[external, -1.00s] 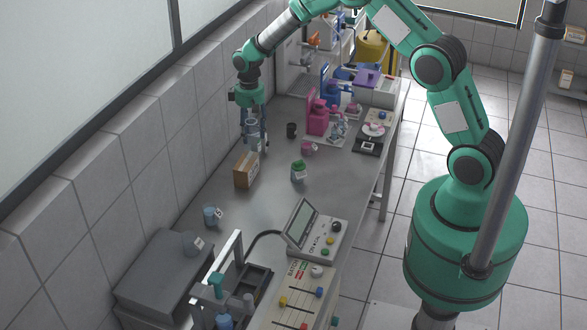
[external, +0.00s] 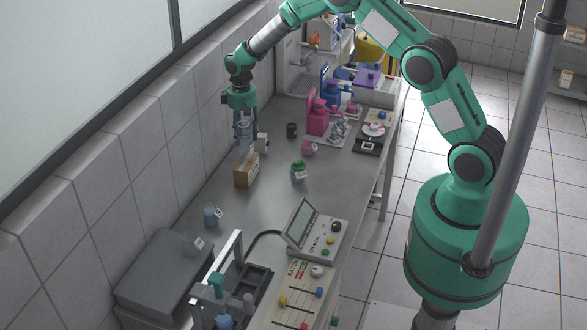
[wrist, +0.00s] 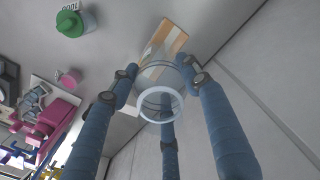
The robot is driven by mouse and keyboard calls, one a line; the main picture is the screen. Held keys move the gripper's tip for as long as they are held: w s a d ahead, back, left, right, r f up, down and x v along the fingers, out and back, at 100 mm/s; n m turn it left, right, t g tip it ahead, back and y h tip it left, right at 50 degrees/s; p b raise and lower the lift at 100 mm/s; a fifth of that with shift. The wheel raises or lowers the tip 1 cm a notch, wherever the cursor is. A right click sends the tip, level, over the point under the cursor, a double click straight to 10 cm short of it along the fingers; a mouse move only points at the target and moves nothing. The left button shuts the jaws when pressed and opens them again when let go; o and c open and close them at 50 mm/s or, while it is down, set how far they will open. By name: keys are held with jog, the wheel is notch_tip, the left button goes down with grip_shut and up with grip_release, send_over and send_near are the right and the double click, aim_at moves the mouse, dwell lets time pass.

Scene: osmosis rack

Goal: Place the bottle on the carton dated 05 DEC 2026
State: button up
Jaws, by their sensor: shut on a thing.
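My gripper (external: 245,138) has blue fingers and is shut on a clear bottle (external: 243,130). It holds the bottle above the bench, close to the brown carton and on its far side in the external view. In the wrist view the round rim of the bottle (wrist: 162,104) shows between the fingers (wrist: 165,110). The carton (external: 247,172) stands on the bench near the wall; it also shows behind the bottle in the wrist view (wrist: 167,40). The date on it is too small to read. I cannot tell whether bottle and carton touch.
A small pale box (external: 262,143) stands right beside the fingers. A green-capped jar (external: 299,171), a dark cup (external: 291,130) and a pink-lidded jar (external: 309,148) stand to the right. A blue cup (external: 212,215) is nearer. The tiled wall is close on the left.

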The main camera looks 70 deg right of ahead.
jog(key=shift+f, duration=0.75)
jog(key=shift+f, duration=0.15)
jog(key=o, duration=0.9)
jog(key=shift+c, duration=0.2)
notch_tip(320, 180, up, 12)
jog(key=shift+r+b, duration=0.15)
jog(key=shift+b, duration=0.45)
